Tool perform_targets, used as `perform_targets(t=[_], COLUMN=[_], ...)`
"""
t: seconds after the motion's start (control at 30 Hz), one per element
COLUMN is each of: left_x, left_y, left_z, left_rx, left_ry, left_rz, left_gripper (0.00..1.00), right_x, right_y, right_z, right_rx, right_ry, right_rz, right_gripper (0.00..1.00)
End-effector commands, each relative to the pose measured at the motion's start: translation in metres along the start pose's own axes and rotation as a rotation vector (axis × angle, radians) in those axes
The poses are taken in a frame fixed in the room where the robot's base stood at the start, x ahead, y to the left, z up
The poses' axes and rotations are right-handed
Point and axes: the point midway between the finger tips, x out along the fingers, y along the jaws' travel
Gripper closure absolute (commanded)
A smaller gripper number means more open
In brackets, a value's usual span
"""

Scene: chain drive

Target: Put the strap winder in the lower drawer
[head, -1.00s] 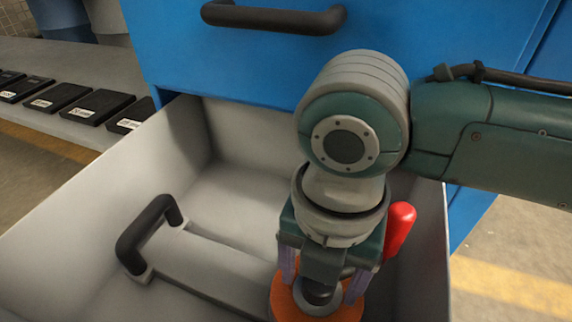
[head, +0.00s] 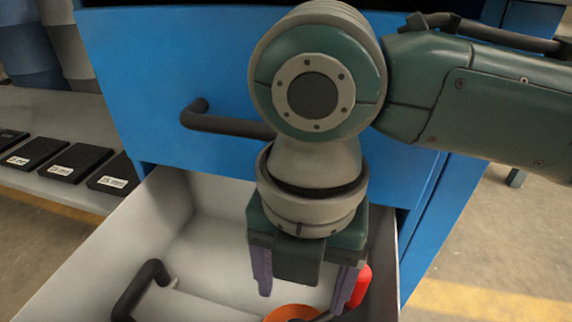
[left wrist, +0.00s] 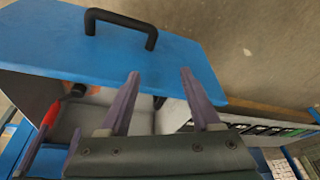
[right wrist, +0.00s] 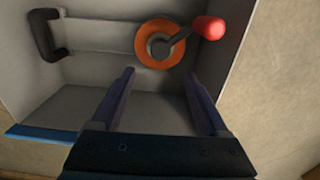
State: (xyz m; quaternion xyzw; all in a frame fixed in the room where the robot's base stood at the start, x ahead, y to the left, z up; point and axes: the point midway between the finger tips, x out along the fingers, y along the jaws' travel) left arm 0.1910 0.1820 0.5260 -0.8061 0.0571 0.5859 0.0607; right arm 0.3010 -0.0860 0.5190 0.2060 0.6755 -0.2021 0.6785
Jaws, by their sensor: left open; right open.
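The strap winder lies in the open lower drawer (head: 78,262). It has a grey bar with a black grip, an orange disc (head: 290,313) and a crank with a red knob. In the right wrist view its orange disc (right wrist: 143,42) and red knob show whole. My right gripper (head: 303,296) is open and empty, pointing down above the disc; its fingers (right wrist: 160,75) look clear of it. My left gripper (left wrist: 160,74) is open and empty, near the drawer's blue front (left wrist: 110,60); it is out of the head view. The winder is mostly hidden in the left wrist view.
The blue cabinet's upper drawer (head: 160,65) is shut above the open one, with a black handle (head: 225,122). Several black boxes (head: 78,163) lie on a grey shelf to the left. Open floor (head: 480,270) lies to the right.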

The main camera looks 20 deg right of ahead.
Motion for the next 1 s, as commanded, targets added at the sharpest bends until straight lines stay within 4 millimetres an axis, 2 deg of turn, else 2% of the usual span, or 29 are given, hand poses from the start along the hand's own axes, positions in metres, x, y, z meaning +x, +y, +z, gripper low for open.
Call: perform_targets(t=[0.13, 0.23, 0.33, 0.43, 0.57, 0.6, 0.7, 0.83, 0.9, 1.0], left_x=[0.000, 0.000, 0.000, 0.000, 0.000, 0.000, 0.000, 0.000, 0.000, 0.000], left_y=[0.001, 0.001, 0.001, 0.001, 0.000, 0.000, -0.001, -0.001, -0.002, -0.002], left_z=[0.000, 0.000, 0.000, 0.000, 0.000, 0.000, 0.001, 0.001, 0.001, 0.001], left_rx=[-0.002, -0.002, -0.002, -0.002, 0.000, 0.001, 0.003, 0.006, 0.007, 0.008], left_ry=[0.001, 0.001, 0.001, 0.001, 0.000, 0.000, -0.001, -0.002, -0.002, -0.002], left_rz=[0.002, 0.002, 0.002, 0.001, 0.000, 0.000, -0.002, -0.004, -0.005, -0.006], left_gripper=[0.36, 0.36, 0.36, 0.36, 0.36, 0.36, 0.36, 0.36, 0.36, 0.36], right_x=[0.002, 0.003, 0.000, -0.006, -0.007, -0.006, -0.005, -0.006, -0.007, -0.007], right_y=[0.004, 0.012, 0.018, 0.010, -0.031, -0.049, -0.091, -0.131, -0.140, -0.144], right_z=[-0.010, -0.035, -0.060, -0.068, -0.058, -0.054, -0.045, -0.040, -0.039, -0.038], right_rx=[0.050, 0.215, 0.537, 0.972, 1.558, 1.719, 2.047, 2.291, 2.347, 2.370], right_ry=[0.017, 0.067, 0.148, 0.224, 0.256, 0.247, 0.196, 0.124, 0.103, 0.095], right_rz=[0.029, 0.105, 0.209, 0.290, 0.334, 0.340, 0.355, 0.372, 0.379, 0.381], right_gripper=[0.22, 0.22, 0.22, 0.22, 0.22, 0.22, 0.22, 0.22, 0.22, 0.22])
